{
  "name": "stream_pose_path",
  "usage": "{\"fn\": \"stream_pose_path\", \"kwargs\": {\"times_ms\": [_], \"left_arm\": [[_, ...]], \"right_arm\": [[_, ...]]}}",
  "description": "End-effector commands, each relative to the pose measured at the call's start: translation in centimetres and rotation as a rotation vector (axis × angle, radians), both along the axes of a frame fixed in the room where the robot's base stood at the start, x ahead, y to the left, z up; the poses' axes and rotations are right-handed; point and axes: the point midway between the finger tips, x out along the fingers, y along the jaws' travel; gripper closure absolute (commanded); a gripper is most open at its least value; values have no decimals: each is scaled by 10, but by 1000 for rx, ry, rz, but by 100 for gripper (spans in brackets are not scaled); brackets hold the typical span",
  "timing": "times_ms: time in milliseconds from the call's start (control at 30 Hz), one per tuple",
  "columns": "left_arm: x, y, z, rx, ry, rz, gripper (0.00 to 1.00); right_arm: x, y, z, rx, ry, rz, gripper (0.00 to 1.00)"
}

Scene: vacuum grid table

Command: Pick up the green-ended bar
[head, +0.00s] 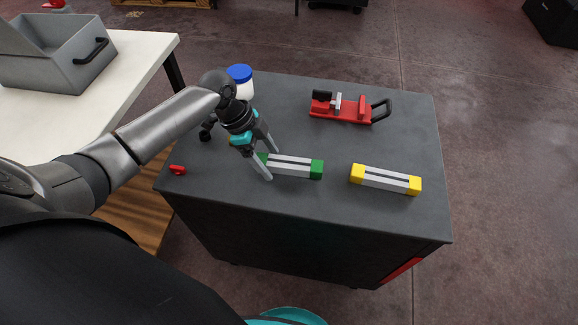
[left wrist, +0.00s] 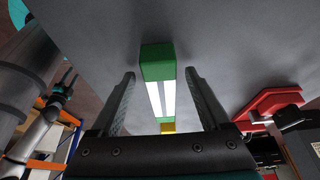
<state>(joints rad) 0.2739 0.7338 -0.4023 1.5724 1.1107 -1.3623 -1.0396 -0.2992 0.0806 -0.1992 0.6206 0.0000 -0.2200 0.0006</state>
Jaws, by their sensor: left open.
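The green-ended bar (head: 292,166) lies on the dark grey table top (head: 400,135). It is silver with a dark lengthwise stripe and green end blocks. My left gripper (head: 272,165) is open, with its fingers on either side of the bar's left end in the head view. In the left wrist view the bar (left wrist: 158,65) runs between the two spread fingers, with a gap visible on each side. I cannot tell how far the fingertips are above the table.
A yellow-ended bar (head: 386,179) lies to the right. A red clamp-like tool with a black handle (head: 340,109) is at the back. A blue-lidded white jar (head: 243,83) stands behind my gripper. A small red piece (head: 178,170) lies near the left edge. A grey bin (head: 62,62) stands on a white table.

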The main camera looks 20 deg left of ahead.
Motion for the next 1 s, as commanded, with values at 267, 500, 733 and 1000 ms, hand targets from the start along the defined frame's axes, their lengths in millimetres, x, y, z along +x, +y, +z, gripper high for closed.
{"fn": "stream_pose_path", "kwargs": {"times_ms": [267, 500, 733, 1000], "left_arm": [[1, 0, 0, 2, -2, 0, 28], [1, 0, 0, 1, -2, 1, 55], [0, 0, 0, 1, -2, 1, 81], [0, 0, 0, 1, -1, 0, 100]], "right_arm": [[1, -3, 0, -4, -3, 1, 50], [2, -5, 0, -6, -5, 1, 50], [3, -5, 0, -6, -6, 1, 50], [3, -5, 0, -6, -6, 1, 50]]}}
